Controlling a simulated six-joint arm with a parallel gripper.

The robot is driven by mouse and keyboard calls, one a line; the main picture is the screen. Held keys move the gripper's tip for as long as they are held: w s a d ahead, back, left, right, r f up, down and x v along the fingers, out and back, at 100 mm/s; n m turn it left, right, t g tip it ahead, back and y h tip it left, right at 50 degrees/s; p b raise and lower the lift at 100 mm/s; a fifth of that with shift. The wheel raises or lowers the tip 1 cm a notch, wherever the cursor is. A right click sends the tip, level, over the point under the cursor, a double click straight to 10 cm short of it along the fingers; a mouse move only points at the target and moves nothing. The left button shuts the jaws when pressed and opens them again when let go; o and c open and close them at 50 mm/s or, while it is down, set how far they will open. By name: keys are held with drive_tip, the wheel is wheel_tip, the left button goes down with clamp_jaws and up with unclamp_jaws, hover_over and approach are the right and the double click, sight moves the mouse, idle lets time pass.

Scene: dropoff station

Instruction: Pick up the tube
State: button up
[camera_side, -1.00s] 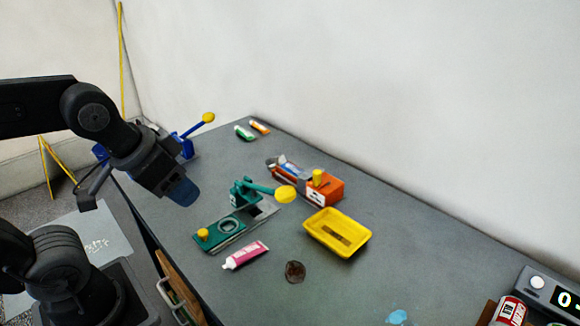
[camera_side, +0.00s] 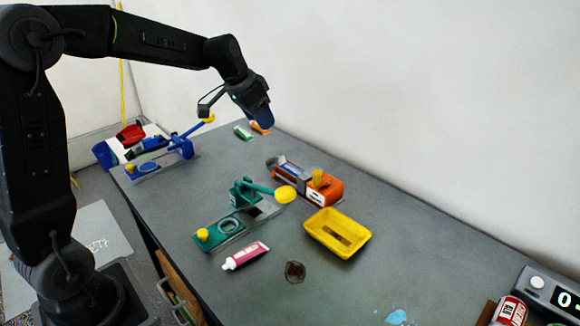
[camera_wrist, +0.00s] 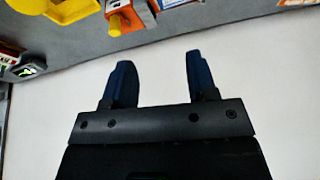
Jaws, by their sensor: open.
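Three tubes lie on the grey table in the side view. A pink tube (camera_side: 246,256) with a white cap lies near the front edge. A green-and-white tube (camera_side: 243,132) and an orange tube (camera_side: 259,129) lie close together at the far end. My gripper (camera_side: 265,122) is raised and appears in front of the far tubes, partly covering the orange one; its height above them is hard to judge. In the wrist view my gripper (camera_wrist: 160,62) has its two dark fingers apart with nothing between them, against the white wall.
A green press-like fixture (camera_side: 220,232) and a yellow tray (camera_side: 355,246) stand mid-table, with an orange box (camera_side: 325,190) behind. A blue fixture (camera_side: 180,150) is at the left. A red-and-white can (camera_side: 510,311) and a display unit (camera_side: 545,290) are at the right.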

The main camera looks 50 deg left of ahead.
approach(283, 155)
drive_tip(key=shift+x, duration=4.55)
drive_tip(key=shift+c, duration=0.5)
drive_tip(key=c, duration=0.7)
